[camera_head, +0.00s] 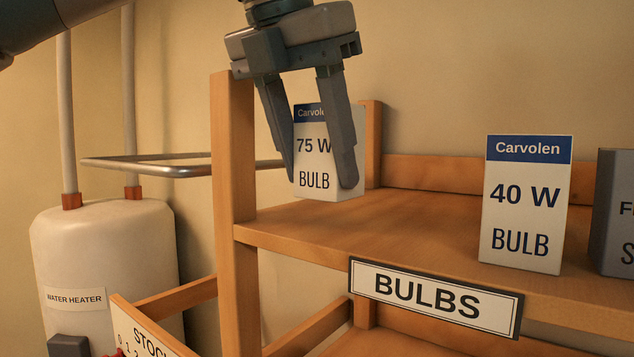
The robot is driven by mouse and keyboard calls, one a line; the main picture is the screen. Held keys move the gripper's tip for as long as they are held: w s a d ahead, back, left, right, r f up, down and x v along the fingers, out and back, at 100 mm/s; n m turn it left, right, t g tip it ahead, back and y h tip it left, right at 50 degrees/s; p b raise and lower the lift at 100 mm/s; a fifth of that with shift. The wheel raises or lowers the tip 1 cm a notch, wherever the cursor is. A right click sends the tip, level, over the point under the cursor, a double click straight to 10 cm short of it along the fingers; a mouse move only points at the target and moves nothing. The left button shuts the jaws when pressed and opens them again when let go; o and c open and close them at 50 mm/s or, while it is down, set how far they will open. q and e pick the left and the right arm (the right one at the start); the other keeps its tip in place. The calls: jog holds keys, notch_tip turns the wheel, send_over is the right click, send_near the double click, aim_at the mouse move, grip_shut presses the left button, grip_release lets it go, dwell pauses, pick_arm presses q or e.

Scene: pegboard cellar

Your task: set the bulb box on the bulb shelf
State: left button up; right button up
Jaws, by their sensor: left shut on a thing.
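A white bulb box with a blue band (314,150), marked Carvolen 75 W BULB, is between the fingers of my left gripper (320,175). The gripper points down and is shut on the box. The box is upright at the left end of the wooden bulb shelf (420,235), which bears a BULBS sign (435,297) on its front edge. The box's bottom is close to the shelf surface; I cannot tell whether it touches. The fingers hide parts of the box's sides. My right gripper is not in view.
A Carvolen 40 W bulb box (525,205) stands on the shelf to the right, beside a grey box (615,213) cut by the picture edge. Bare shelf lies between the two bulb boxes. A wooden post (235,200) and a metal rail (180,168) are at the left, near a water heater (105,260).

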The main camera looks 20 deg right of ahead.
aim_at(314, 175)
pick_arm(q)
notch_tip(314, 175, down, 2)
jog(key=shift+f+p, duration=0.1)
jog(key=shift+p, duration=0.45)
jog(key=shift+f, duration=0.45)
jog(key=shift+f, duration=0.15)
jog(key=o, duration=1)
jog(key=shift+o, duration=0.2)
jog(key=shift+r, duration=0.2)
